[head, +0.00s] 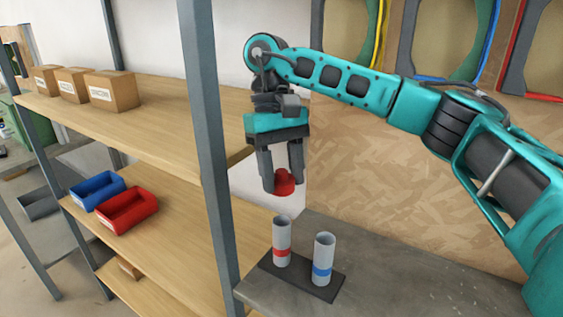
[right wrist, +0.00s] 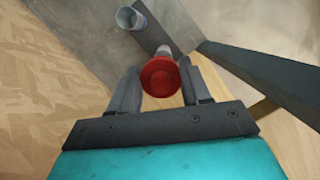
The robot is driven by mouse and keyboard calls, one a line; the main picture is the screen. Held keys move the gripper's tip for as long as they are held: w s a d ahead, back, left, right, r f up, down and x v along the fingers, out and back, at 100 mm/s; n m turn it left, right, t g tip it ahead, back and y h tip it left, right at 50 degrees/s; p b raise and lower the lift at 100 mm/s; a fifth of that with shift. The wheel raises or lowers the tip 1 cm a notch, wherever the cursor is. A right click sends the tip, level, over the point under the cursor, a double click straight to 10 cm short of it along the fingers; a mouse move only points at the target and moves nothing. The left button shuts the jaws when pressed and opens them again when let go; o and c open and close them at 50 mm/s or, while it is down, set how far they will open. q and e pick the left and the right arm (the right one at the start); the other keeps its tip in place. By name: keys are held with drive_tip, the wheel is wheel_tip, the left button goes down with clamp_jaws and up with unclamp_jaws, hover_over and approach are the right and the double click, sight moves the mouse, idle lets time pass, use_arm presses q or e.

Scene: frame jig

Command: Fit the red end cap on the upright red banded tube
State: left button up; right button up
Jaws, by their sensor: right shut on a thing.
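The red end cap (head: 285,183) is held between the fingertips of my right gripper (head: 281,180), which is shut on it. In the right wrist view the cap (right wrist: 160,76) shows round between the two fingers. The upright grey tube with a red band (head: 281,242) stands on a dark base plate (head: 313,288) below the cap, with a gap between them. In the right wrist view the cap hides most of this tube (right wrist: 165,50). A grey tube with a blue band (head: 322,259) stands to its right. My left gripper is not in view.
The plate lies on a grey bench (head: 400,282). A dark shelf post (head: 212,150) stands close left of the tubes and gripper. Wooden shelves hold a red bin (head: 127,210), a blue bin (head: 97,190) and cardboard boxes (head: 111,91). Bench space right of the plate is clear.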

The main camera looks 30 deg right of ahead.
drive_tip(key=shift+s+f, duration=0.15)
drive_tip(key=shift+f, duration=0.45)
drive_tip(key=shift+f+b, duration=0.45)
drive_tip(key=shift+f, duration=0.1)
drive_tip(key=shift+f+b, duration=1.75)
drive_tip(key=shift+f, duration=0.7)
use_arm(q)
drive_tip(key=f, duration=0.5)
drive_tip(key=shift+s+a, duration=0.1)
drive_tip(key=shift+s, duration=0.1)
use_arm(e)
drive_tip(key=shift+f, duration=0.35)
use_arm(q)
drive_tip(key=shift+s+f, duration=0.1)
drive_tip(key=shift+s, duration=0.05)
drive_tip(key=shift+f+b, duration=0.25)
drive_tip(key=shift+b, duration=0.25)
use_arm(e)
drive_tip(key=shift+f, duration=0.5)
